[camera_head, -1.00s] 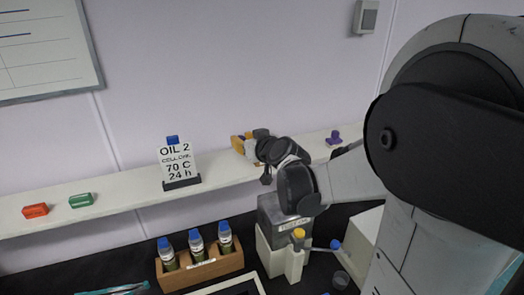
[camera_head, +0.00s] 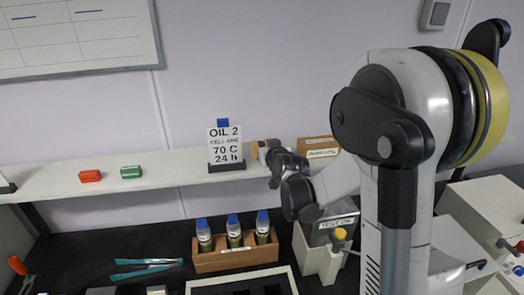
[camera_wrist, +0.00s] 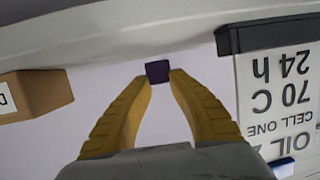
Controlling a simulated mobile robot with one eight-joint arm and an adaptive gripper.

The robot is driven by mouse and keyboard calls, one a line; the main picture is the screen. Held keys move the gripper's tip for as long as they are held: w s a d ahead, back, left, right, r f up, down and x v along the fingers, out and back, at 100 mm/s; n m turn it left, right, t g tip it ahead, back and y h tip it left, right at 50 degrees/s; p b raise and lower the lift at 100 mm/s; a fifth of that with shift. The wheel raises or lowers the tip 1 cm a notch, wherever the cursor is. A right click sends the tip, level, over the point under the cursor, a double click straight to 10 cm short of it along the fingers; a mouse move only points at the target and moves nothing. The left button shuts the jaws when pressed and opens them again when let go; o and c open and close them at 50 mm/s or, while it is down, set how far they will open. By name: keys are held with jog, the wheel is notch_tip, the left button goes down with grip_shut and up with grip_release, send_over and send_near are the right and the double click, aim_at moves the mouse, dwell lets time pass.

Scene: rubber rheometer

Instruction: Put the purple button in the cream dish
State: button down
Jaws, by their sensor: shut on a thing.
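My gripper (camera_wrist: 158,76) has its yellow fingers shut on a small dark purple block, the purple button (camera_wrist: 157,70), at their tips in the wrist view. In the head view my gripper (camera_head: 262,149) is at the wall shelf, between the OIL 2 sign and a cardboard box; the button is too small to make out there. I cannot pick out the cream dish in either current view.
The white shelf (camera_head: 60,183) carries a red block (camera_head: 90,176), a green block (camera_head: 131,172), the OIL 2 sign (camera_head: 225,146) and the cardboard box (camera_head: 318,145). Below stand a wooden rack (camera_head: 235,258) of blue-capped bottles and a TEST OIL container (camera_head: 335,224). Blue tweezers (camera_head: 146,268) lie left.

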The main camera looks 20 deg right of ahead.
jog(key=shift+f, duration=0.7)
jog(key=shift+f, duration=0.15)
jog(key=c, duration=1.3)
grip_release()
jog(key=shift+o, duration=0.2)
